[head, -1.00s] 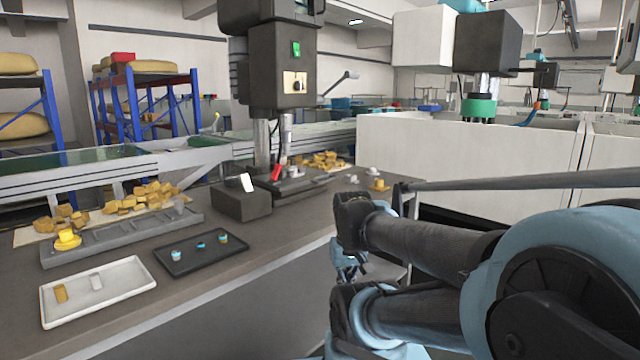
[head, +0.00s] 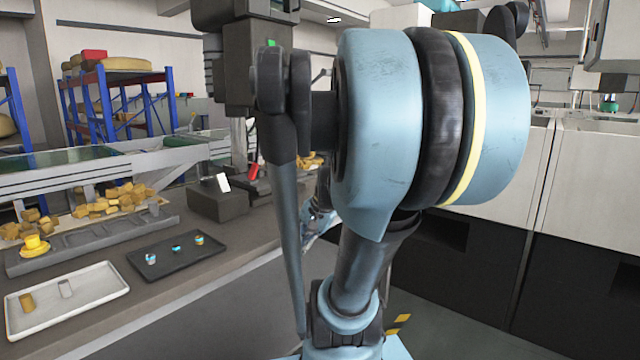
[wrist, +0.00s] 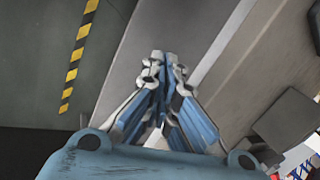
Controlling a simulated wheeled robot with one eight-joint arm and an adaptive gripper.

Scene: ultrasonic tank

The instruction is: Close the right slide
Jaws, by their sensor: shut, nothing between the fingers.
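My gripper (wrist: 165,60) shows in the wrist view with its fingers shut together and nothing between them. It is above the side and edge of the grey bench, with the floor to the left. In the head view my arm's blue and black links fill the middle and hide much of the scene behind. I cannot make out the right slide for sure in either view. White cabinets (head: 577,190) with dark lower fronts stand at the right, partly behind my arm. My gripper touches none of them.
The grey bench (head: 235,255) at left holds a white tray (head: 95,297), a black tray (head: 205,256) with small parts, a grey slotted tray (head: 60,253) and a dark block (head: 215,203). A yellow-black stripe (wrist: 78,55) marks the open floor.

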